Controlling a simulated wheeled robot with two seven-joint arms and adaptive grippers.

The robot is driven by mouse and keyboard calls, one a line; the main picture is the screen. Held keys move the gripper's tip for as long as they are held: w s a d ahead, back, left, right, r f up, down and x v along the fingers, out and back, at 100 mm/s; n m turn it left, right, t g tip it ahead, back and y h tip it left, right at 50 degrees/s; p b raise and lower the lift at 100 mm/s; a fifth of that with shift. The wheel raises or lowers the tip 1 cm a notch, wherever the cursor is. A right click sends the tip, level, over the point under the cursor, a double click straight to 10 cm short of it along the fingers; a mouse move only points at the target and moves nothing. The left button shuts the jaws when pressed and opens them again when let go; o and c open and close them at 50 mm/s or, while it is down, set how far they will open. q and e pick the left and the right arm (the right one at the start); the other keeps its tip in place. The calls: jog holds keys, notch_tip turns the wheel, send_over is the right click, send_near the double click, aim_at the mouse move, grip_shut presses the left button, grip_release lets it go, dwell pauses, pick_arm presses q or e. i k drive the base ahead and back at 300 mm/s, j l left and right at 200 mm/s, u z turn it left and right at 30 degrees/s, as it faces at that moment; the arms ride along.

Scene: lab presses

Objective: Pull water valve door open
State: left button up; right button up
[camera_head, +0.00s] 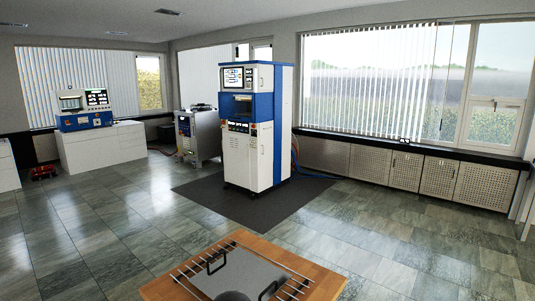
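A tall white and blue press cabinet (264,160) stands upright on a dark floor mat (200,200) near the middle of the room. Its front has a screen at the top, a blue-framed opening, a dark control panel, and white lower doors (238,165) with small dark handles or latches. These lower doors look shut. I cannot tell which door is the water valve door; no label is readable at this distance. Neither of my grippers shows in the head view, and the press is well away across the floor.
A wooden-topped table (318,285) with metal rods and a grey plate with black handles (240,272) is close in front. A blue and white device (84,110) sits on white cabinets. Tiled floor is open.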

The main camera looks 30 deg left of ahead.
aim_at(266, 143)
jog(key=i+l+z, duration=0.3)
jog(key=i+l, duration=0.15)
jog(key=i, duration=0.2)
jog(key=i+l, duration=0.1)
jog(key=i, duration=0.55)
jog(key=i+l, duration=0.1)
jog(key=i, duration=0.6)
jog(key=i+l+u, duration=0.1)
jog(key=i, duration=0.55)
jog(key=i+u, duration=0.35)
jog(key=i, duration=0.2)
jog(key=i+l+u, duration=0.1)
jog(key=i+u, duration=0.25)
jog(key=i, duration=0.2)
jog(key=i+l+u, duration=0.35)
jog(key=i, duration=0.2)
jog(key=i+j+u, duration=0.2)
jog(key=i+u, duration=0.2)
jog(key=i+j+u, duration=0.1)
jog(key=i+u, duration=0.65)
jog(key=i, duration=1.4)
jog(key=i+z, duration=0.15)
jog(key=i, duration=2.6)
jog(key=z, duration=0.05)
